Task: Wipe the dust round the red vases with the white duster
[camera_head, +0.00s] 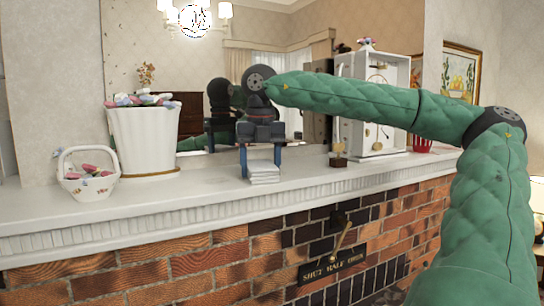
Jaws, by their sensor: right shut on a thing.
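My right gripper (261,160) points down over the white mantel shelf (215,197), left of the middle of the picture. Its two fingers are on either side of a small white block-like duster (263,175), and it is shut on it. The duster is at the shelf surface; I cannot tell if it presses on it. A red vase (423,144) stands at the right end of the shelf, partly hidden by my green right arm. Only one red vase shows clearly. I cannot make out dust. My left gripper is not in view.
A white pot of flowers (145,140) and a white basket (88,184) stand on the left. A mirror is behind, a brick fireplace (200,265) below.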

